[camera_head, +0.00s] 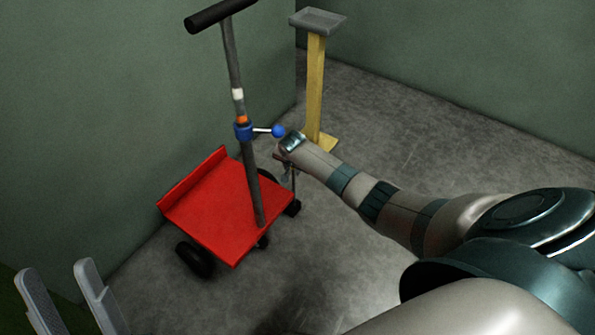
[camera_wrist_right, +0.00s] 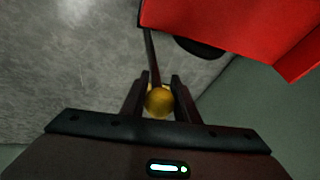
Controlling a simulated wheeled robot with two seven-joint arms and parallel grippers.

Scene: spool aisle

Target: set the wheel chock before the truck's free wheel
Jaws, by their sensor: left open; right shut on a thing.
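The truck is a red platform (camera_head: 225,205) with dark wheels and a tall grey handle post (camera_head: 232,60); part of it shows in the right wrist view (camera_wrist_right: 235,25). One wheel (camera_head: 195,259) is at its near left corner, and a dark wheel (camera_wrist_right: 200,47) shows under the red edge in the wrist view. My right gripper (camera_wrist_right: 160,82) is shut on a yellow ball (camera_wrist_right: 158,101) at the end of a thin dark rod, beside the truck's right side. The chock itself cannot be made out at the rod's far end. My left gripper (camera_head: 55,270) is open and empty at lower left.
A blue collar (camera_head: 243,131) with a blue-knobbed lever (camera_head: 278,131) sits on the post close to my right wrist. A yellow stand (camera_head: 315,90) with a grey top is behind. Green walls close in the left and back. Grey floor is clear in front.

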